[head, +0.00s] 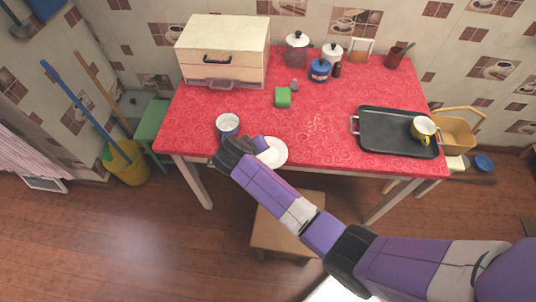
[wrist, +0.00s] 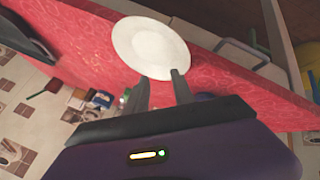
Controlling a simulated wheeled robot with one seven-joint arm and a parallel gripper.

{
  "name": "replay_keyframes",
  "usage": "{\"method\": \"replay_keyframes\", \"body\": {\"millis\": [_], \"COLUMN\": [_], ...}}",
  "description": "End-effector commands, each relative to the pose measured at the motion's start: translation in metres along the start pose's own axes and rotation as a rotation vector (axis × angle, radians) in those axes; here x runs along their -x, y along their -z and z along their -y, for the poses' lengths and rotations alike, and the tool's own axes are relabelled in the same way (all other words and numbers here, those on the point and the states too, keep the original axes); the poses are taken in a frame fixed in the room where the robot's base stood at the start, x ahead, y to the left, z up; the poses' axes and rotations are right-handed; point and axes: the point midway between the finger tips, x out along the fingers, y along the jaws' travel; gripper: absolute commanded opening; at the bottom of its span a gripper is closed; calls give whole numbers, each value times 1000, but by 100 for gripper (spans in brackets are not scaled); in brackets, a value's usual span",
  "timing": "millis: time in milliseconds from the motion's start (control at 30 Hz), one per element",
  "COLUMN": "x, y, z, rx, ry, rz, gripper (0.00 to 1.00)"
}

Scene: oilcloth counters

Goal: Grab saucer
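The white saucer (head: 273,152) lies on the red-covered table near its front edge, right of the patterned bowl. My arm hides its left part in the head view. In the wrist view the whole round saucer (wrist: 150,45) shows just beyond my fingertips. My gripper (wrist: 162,76) is open, with a clear gap between its two dark fingers and nothing in it. The fingertips meet the saucer's near rim in the picture; I cannot tell whether they touch it. In the head view my wrist hides the fingers.
A patterned bowl (head: 228,124) stands close to my wrist. A green block (head: 283,97) lies behind. A bread box (head: 222,45) and several pots stand at the back. The table between saucer and tray is clear.

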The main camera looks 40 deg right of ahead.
Motion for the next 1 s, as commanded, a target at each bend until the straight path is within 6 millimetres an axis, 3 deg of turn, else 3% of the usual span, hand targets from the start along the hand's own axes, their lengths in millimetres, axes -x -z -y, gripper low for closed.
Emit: {"method": "replay_keyframes", "body": {"millis": [33,100,233,400,567,1000], "x": [-1,9,26,48,52,8], "y": [-18,-30,-61,-83,-85,-64], "z": [24,41,55,66,64,50], "rx": [126,278,466,615,653,651], "ry": [-39,-103,-256,-391,-436,-437], "rz": [-63,-143,-192,-256,-275,-272], "gripper": [30,30,30,30,30,30]}}
